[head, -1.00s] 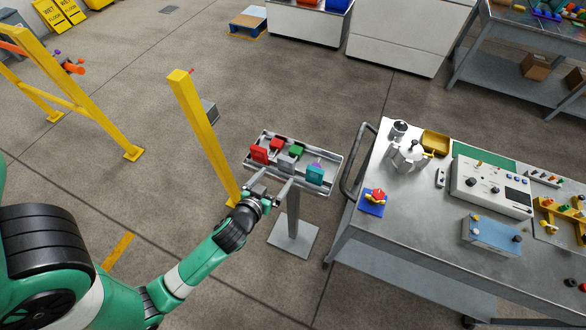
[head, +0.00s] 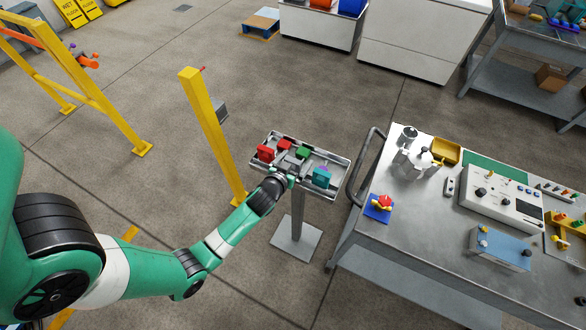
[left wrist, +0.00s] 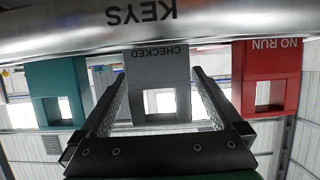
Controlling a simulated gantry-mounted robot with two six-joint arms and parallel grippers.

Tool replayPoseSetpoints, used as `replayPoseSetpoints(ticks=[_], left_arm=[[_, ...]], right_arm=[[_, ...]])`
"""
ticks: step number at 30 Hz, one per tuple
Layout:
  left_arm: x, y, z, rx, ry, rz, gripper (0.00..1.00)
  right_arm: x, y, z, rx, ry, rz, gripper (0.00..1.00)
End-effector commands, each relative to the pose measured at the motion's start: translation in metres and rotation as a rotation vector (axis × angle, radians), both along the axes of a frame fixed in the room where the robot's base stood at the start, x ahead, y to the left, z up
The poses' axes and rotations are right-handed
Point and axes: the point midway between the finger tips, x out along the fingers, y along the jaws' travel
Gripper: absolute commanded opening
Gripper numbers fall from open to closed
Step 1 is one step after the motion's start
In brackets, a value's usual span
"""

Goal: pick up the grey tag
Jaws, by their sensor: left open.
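The grey tag (left wrist: 158,70) reads CHECKED upside down in the left wrist view and has a square opening in it. In the head view the grey tag (head: 289,161) is mostly hidden by my left gripper (head: 291,170). It sits at the metal tray (head: 337,162) on a post. My left gripper (left wrist: 160,88) is open, with one finger on each side of the tag in the picture; I cannot tell whether they touch it. My right gripper is not in view.
A teal tag (left wrist: 58,80) and a red NO RUN tag (left wrist: 268,65) flank the grey one. The tray also holds a green tag (head: 303,152). A yellow post (head: 207,130) stands left, a cart (head: 400,235) right.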

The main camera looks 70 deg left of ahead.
Motion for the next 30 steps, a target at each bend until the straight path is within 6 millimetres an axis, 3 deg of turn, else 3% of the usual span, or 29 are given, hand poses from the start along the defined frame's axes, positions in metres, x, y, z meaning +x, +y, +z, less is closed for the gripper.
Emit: replayPoseSetpoints(ticks=[8,22,30], left_arm=[[0.0049,0.0042,-0.0028,0.0,0.0,-0.001,1.0],[0.0046,0.004,-0.0027,0.0,0.0,0.0,0.17],[0.0047,0.0041,-0.0012,0.001,-0.001,0.0,0.14]], right_arm=[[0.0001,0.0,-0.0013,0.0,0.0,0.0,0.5],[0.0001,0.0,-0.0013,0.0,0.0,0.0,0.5],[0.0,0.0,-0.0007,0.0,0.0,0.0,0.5]])
